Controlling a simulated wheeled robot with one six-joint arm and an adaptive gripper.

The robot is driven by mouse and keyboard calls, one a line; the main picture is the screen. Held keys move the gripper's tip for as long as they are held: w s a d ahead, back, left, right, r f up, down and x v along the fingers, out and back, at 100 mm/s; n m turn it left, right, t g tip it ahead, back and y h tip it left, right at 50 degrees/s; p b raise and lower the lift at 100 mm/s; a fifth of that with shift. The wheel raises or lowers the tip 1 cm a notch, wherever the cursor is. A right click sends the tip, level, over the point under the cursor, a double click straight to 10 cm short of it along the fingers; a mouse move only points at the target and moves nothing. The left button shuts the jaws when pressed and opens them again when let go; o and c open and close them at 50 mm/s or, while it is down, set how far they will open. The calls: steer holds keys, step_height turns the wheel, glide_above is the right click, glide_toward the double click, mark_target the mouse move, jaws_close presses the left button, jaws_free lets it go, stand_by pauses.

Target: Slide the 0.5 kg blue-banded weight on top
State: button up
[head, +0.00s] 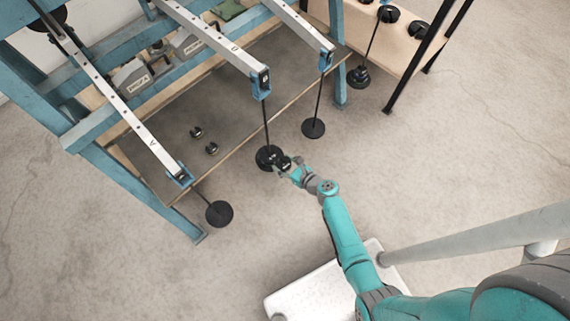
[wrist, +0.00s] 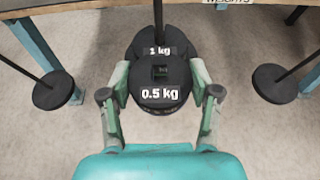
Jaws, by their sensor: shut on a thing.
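My gripper (head: 289,168) is shut on a black disc marked 0.5 kg (wrist: 160,94), gripping it from both sides in the wrist view. I see no blue band on it. Behind it is the black disc marked 1 kg (wrist: 147,42) on the middle hanger. That hanger's thin rod (head: 266,122) hangs from the middle lever (head: 222,45). In the head view the held disc (head: 285,162) is just right of the hanger's stack (head: 267,157). The rod appears beyond the held disc, not through it. Whether the two discs touch is unclear.
Hangers with black bases hang on the left (head: 219,214) and right (head: 313,128). Two small weights (head: 197,132) lie on the dark board (head: 245,105). Blue frame posts (head: 140,190) stand at the left. A pale rack with more weights is at the upper right (head: 350,35).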

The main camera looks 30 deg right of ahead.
mark_target(270, 152)
steer(key=shift+w+a, duration=0.25)
steer(key=shift+w, duration=0.55)
steer(key=shift+w+a, duration=0.25)
steer(key=shift+w, duration=0.5)
steer(key=shift+w+a, duration=0.25)
steer(key=shift+w, duration=0.45)
steer(key=shift+w+a, duration=0.2)
steer(key=shift+w, duration=0.5)
steer(key=shift+w+a, duration=0.25)
steer(key=shift+w, duration=0.45)
steer(key=shift+f, duration=0.4)
stand_by(1.0)
steer(key=o, duration=1.4)
steer(key=shift+o, duration=0.2)
steer(key=shift+s, duration=0.1)
steer(key=shift+v, duration=3.4)
